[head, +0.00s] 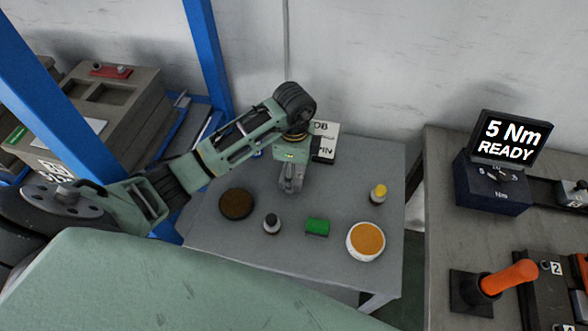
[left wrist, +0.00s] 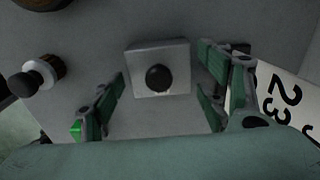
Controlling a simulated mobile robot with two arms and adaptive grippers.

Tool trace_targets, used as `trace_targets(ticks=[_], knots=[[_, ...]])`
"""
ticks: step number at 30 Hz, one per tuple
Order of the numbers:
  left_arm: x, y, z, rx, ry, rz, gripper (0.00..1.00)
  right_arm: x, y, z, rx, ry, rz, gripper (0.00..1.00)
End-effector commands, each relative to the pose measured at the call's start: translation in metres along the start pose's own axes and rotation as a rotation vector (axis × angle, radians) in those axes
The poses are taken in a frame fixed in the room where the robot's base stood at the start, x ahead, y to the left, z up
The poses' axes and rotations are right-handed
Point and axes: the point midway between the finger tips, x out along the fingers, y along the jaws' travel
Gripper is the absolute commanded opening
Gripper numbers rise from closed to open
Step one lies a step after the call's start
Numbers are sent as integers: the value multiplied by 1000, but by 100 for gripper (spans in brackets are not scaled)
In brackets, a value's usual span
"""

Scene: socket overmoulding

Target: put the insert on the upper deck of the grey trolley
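A light grey square block with a round black knob (left wrist: 172,84) lies below my left gripper in the left wrist view; it may be the insert, but I cannot tell for sure. My left gripper (left wrist: 162,76) is open, with one finger on each side of the block and a gap visible on both sides. In the head view my left gripper (head: 291,182) points down over the back middle of a grey table-like surface (head: 220,246) and mostly hides the block. I cannot tell whether this surface is the trolley's upper deck. My right gripper is not in view.
Around the gripper stand a brown disc (head: 236,204), a black-capped bottle (head: 271,224), a green block (head: 317,227), an orange-topped tub (head: 366,241), a yellow-capped bottle (head: 378,194) and printed signs (head: 327,130). A bench (head: 440,230) is at right, a blue-framed rack (head: 205,60) at left.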

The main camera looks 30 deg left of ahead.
Motion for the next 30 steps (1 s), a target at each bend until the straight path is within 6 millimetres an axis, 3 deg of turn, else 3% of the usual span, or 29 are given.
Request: trace_targets(ticks=[12,24,30], knots=[[-7,-1,0,0,0,-2,73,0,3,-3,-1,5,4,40],[-68,-1,0,0,2,-3,73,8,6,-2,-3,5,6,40],[-78,0,0,-1,0,1,73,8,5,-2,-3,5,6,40]])
